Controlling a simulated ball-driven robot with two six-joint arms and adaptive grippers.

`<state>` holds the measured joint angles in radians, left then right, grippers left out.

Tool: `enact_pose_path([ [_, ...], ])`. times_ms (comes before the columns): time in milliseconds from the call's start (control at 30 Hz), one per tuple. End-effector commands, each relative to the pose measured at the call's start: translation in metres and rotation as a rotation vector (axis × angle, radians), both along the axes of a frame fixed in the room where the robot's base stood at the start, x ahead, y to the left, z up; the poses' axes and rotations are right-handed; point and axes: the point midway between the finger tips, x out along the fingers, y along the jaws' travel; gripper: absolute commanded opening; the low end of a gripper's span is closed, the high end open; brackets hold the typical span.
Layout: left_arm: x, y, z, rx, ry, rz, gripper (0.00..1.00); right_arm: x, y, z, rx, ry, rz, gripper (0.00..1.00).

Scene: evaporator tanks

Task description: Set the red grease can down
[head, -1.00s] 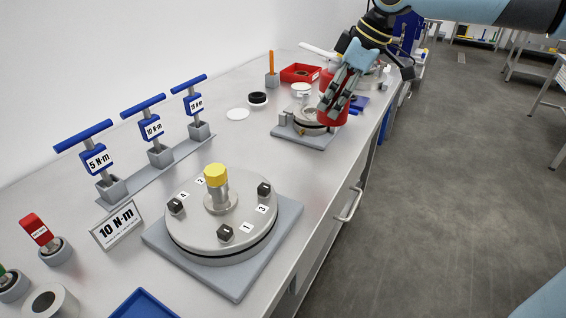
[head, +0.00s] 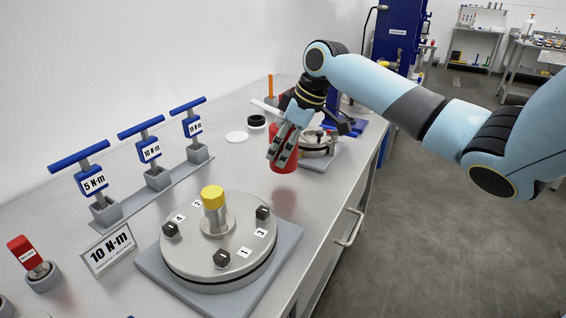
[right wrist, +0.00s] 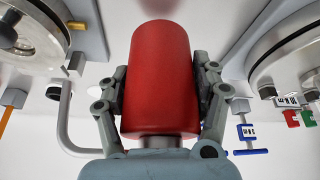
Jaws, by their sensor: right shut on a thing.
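The red grease can (head: 288,166) is upright in my right gripper (head: 280,154), over the bench between the two round tank lids. In the right wrist view the red can (right wrist: 160,75) fills the middle, with one finger of my right gripper (right wrist: 160,98) pressed on each side. The fingers cover part of the can in the head view. A dim red reflection shows on the bench under it; I cannot tell whether its base touches. My left gripper is not in view.
The near flange (head: 218,244) with a yellow-capped post stands in front. A second flange fixture (head: 318,158) is just behind the can. Blue torque wrenches (head: 152,148) stand in a rack to the left. Bare bench lies left of the can; the bench's edge is at right.

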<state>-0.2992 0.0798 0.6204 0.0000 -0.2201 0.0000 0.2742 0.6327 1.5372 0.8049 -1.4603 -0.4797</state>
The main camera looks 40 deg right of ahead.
Motion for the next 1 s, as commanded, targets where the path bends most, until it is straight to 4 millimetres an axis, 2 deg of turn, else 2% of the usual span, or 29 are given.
enact_pose_path([
  [133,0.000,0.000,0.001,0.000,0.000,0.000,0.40,0.002,0.002,-0.008,0.000,0.001,-0.001,0.18],
  [367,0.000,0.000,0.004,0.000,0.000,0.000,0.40,0.002,0.002,-0.040,0.000,0.001,0.000,0.18],
  [700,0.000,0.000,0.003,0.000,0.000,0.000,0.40,0.002,0.001,-0.044,-0.001,-0.001,0.001,0.18],
  [733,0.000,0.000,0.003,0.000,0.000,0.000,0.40,0.002,0.001,-0.045,-0.001,0.000,0.000,0.65],
  [933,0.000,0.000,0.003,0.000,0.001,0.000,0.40,0.002,0.001,-0.044,-0.001,0.000,0.000,0.91],
  [1000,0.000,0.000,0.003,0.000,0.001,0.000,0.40,0.002,0.001,-0.044,-0.001,0.000,0.000,0.91],
])
